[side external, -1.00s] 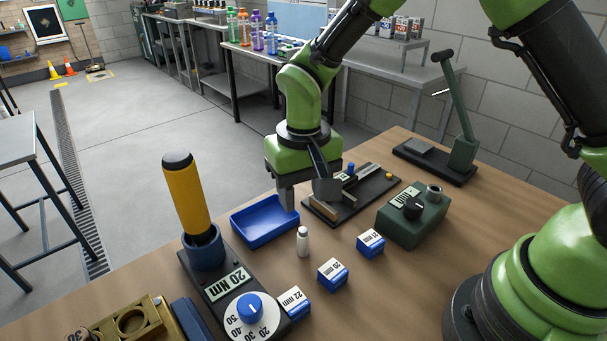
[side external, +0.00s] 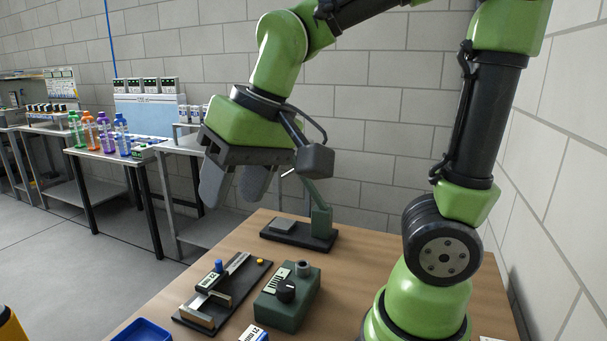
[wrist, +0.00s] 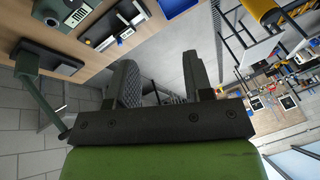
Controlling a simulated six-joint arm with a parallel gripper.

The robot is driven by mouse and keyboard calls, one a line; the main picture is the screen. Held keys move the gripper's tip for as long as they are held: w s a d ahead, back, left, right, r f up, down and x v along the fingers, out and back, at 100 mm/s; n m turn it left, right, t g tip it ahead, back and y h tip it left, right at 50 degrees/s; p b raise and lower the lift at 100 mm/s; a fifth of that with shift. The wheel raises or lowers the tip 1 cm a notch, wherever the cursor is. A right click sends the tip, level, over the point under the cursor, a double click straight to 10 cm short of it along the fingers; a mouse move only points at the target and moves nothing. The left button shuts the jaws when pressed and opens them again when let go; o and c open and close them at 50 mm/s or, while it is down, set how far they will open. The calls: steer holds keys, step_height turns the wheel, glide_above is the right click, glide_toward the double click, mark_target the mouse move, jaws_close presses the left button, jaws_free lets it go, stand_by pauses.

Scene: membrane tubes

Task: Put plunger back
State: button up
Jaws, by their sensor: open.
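My gripper (side external: 236,190) is open and empty, raised well above the bench and tilted. In the wrist view its two fingers (wrist: 160,86) stand apart with nothing between them. I cannot tell for sure which part is the plunger. A black fixture plate (side external: 236,300) lies on the bench below, with beige blocks, a blue-topped part (side external: 217,266) and a yellow knob (side external: 261,261). The wrist view shows this plate (wrist: 95,38) beyond the fingers.
A green box with a black knob (side external: 285,291) stands right of the plate. A lever press (side external: 318,215) stands behind. A blue tray (side external: 143,332) and a label-topped block (side external: 254,334) are at the lower edge. A grey block wall rises at the back and right.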

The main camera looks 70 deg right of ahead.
steer(key=s+d+r+t, duration=0.1)
steer(key=s+d+t, duration=0.1)
steer(key=s, duration=0.6)
steer(key=shift+r+t, duration=0.3)
steer(key=shift+t, duration=0.2)
